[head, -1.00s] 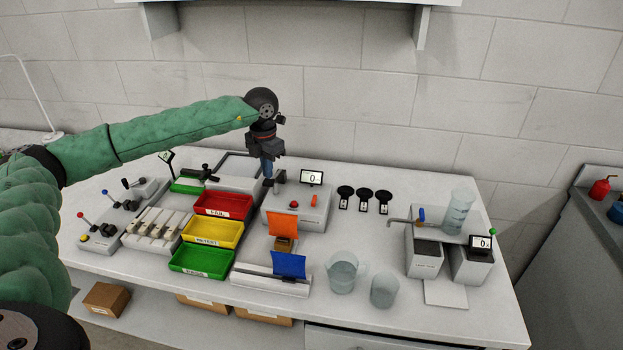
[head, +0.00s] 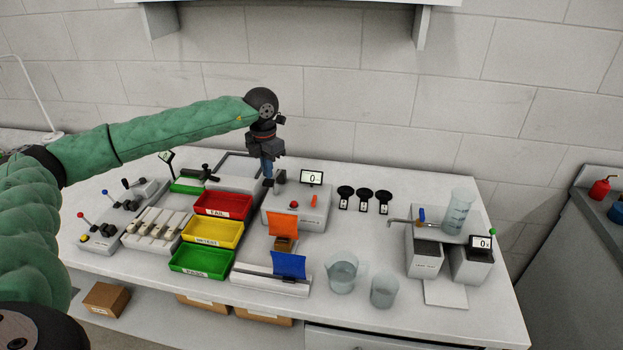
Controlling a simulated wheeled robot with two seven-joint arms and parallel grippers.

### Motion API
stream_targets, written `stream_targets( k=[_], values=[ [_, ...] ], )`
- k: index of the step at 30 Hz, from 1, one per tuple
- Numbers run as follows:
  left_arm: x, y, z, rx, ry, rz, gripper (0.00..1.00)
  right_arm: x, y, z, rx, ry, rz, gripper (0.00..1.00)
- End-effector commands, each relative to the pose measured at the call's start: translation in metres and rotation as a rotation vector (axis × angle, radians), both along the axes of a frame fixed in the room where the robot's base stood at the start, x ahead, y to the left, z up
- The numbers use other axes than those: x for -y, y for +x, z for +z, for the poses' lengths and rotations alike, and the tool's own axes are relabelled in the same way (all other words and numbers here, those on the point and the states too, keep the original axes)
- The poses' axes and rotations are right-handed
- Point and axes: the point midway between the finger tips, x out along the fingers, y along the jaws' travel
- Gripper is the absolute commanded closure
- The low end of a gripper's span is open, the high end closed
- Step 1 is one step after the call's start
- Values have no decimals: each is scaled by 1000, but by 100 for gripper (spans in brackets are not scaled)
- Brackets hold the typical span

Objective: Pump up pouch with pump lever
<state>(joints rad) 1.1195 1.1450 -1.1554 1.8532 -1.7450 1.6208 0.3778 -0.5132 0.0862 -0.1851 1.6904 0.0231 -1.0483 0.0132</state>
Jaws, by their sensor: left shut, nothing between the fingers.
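My left gripper (head: 268,182) is shut and empty, pointing down at the back left corner of a white station (head: 300,218). A dark knob-like part (head: 280,177) stands just right of its fingertips; I cannot tell whether they touch. The station has a red button, a small display reading 0 (head: 312,178) and a short orange lever (head: 313,201). I cannot tell which part is the pump lever. An orange pouch-like piece (head: 283,223) stands at the station's front, above a small brown block. A blue one (head: 289,265) stands on a white rail in front. My right gripper is out of view.
Red (head: 223,205), yellow (head: 212,233) and green (head: 202,261) trays lie left of the station. Black paddle-like pieces (head: 364,195) lie to its right. Two clear beakers (head: 342,273) stand in front right. A tap unit (head: 424,258) stands at the right. The table between is clear.

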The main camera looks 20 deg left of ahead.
Motion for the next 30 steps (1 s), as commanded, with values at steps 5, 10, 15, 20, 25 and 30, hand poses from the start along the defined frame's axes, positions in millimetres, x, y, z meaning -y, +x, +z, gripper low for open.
stream_targets(
  k=[5, 10, 15, 20, 25, 30],
  values=[
    [0, 0, 0, 0, 0, 0, 100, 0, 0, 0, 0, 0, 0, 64],
    [0, 0, 0, 0, 0, 0, 100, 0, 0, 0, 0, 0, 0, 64],
    [0, 0, -3, 0, 0, 0, 100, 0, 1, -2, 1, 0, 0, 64],
    [0, 0, -11, 0, 0, 0, 100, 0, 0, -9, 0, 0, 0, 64],
    [0, 0, -21, 0, 0, 0, 100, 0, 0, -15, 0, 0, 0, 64],
    [0, 0, -31, 0, 0, 0, 100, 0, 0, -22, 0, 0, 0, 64]
  ],
)
